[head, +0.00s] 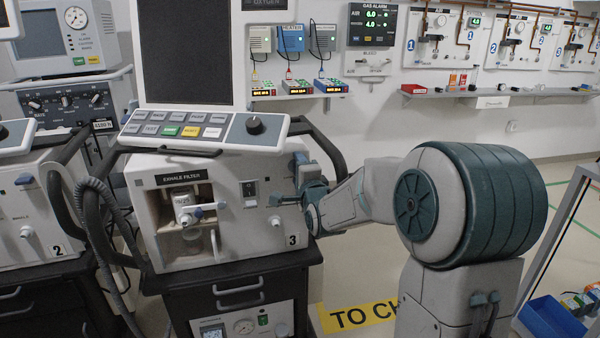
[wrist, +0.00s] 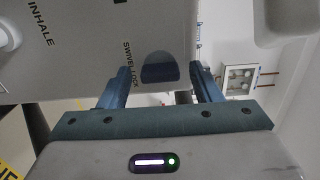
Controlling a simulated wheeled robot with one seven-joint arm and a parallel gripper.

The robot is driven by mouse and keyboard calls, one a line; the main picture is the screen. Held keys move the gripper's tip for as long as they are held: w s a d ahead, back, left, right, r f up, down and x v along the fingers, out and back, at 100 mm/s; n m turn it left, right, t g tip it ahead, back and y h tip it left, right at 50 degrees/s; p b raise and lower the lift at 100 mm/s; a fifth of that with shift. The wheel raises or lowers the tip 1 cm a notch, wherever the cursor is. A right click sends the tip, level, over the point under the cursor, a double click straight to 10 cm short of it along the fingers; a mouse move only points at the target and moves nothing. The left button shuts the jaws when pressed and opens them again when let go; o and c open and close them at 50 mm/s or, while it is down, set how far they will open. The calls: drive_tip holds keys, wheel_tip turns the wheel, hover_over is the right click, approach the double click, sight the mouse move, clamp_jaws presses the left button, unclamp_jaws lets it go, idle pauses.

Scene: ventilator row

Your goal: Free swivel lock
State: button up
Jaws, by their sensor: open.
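My gripper (wrist: 161,70) is open, with one blue-grey finger on each side of the lock in the picture. I cannot tell whether the fingers touch it. In the head view, ventilator 3 (head: 245,240) stands on its cart, and my gripper (head: 303,182) is at its right side. I cannot make out the lock there.
A large tilted monitor with a button panel (head: 205,130) sits above the housing. Another ventilator, marked 2 (head: 40,230), stands at left with hoses (head: 95,230) between. A blue bin (head: 548,320) is at lower right. Open floor (head: 370,260) lies right of the cart.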

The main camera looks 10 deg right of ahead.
drive_tip(key=shift+s, duration=0.1)
drive_tip(key=s+d+p, duration=0.1)
drive_tip(key=s+p, duration=0.1)
drive_tip(key=s, duration=1.1)
drive_tip(key=shift+s, duration=0.3)
drive_tip(key=s+r+n+g+p, duration=0.6)
drive_tip(key=s+n+g+p, duration=0.1)
drive_tip(key=s+p, duration=0.3)
drive_tip(key=s+a+r+n+g+h+p, duration=0.1)
drive_tip(key=s+r+n+g+p, duration=0.5)
drive_tip(key=s, duration=0.7)
drive_tip(key=n+g+p, duration=0.2)
drive_tip(key=n+p, duration=0.2)
drive_tip(key=p, duration=0.1)
drive_tip(key=shift+a+r, duration=0.2)
